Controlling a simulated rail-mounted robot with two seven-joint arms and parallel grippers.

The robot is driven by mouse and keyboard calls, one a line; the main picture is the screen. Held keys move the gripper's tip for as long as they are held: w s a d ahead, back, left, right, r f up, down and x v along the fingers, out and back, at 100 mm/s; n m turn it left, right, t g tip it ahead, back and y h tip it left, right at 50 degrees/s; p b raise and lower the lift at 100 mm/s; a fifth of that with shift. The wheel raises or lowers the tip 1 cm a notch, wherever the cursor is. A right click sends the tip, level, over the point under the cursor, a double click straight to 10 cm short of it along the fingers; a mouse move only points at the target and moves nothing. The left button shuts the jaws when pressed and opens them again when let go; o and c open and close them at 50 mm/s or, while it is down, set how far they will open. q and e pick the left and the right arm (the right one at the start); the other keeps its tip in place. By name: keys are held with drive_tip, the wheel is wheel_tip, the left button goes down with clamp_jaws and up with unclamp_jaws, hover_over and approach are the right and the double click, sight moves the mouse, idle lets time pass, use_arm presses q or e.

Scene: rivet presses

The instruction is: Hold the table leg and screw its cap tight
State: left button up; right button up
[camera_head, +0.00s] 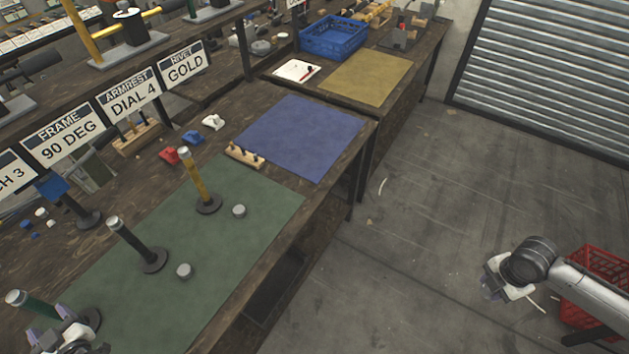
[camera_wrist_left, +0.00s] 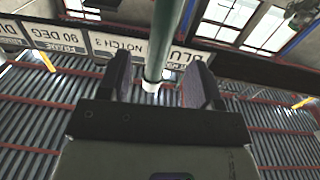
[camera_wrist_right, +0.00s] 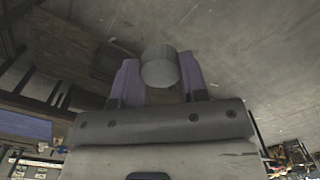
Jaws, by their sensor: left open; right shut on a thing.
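A green table leg (camera_head: 38,306) with a silver tip stands on a dark round base at the near left of the green mat. My left gripper (camera_head: 50,325) is open at this leg. In the left wrist view the green leg (camera_wrist_left: 163,40) passes between the two spread fingers (camera_wrist_left: 160,82). My right gripper (camera_head: 494,286) is out over the floor at the right, away from the bench. In the right wrist view its fingers (camera_wrist_right: 158,80) are shut on a grey round cap (camera_wrist_right: 160,66).
A black leg (camera_head: 137,243) and a gold leg (camera_head: 195,178) stand on the green mat (camera_head: 245,262). Two loose silver caps lie there, one nearer (camera_head: 184,271) and one farther (camera_head: 239,211). A blue mat (camera_head: 300,135) is empty. A red crate (camera_head: 590,290) stands behind my right arm.

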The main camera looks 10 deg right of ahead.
sight(39, 303)
use_arm(q)
drive_tip(key=shift+w+a+f, duration=0.1)
drive_tip(key=shift+f, duration=0.35)
drive_tip(key=shift+w+a+r, duration=0.1)
drive_tip(key=shift+w+a, duration=0.25)
drive_tip(key=shift+w, duration=0.05)
drive_tip(key=shift+b+x, duration=0.35)
drive_tip(key=shift+x, duration=2.75)
drive_tip(key=shift+c, duration=0.2)
clamp_jaws()
